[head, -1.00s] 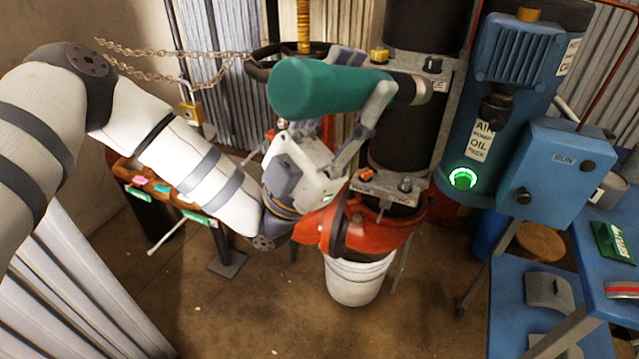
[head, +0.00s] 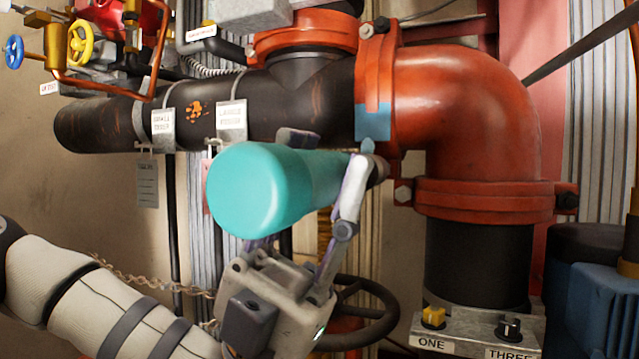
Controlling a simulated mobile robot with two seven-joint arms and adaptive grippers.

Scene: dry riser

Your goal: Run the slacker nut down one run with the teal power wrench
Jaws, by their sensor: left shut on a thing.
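The teal power wrench (head: 262,190) is in the middle of the head view. My left gripper (head: 332,165) is shut around its body. The wrench's thick end faces me, and its narrow grey nose points right, close to the orange elbow's lower coupling; I cannot tell whether it touches anything. A yellow nut (head: 433,316) stands above the label ONE and a dark nut (head: 509,328) above THREE, on a grey flange (head: 470,337) at the lower right. Which nut is slacker I cannot tell. My right gripper is out of view.
A large orange elbow (head: 465,110) and a black horizontal pipe (head: 280,100) with tags lie behind the wrench. Blue machinery (head: 595,305) stands at the lower right. A chain (head: 150,280) hangs behind my left arm.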

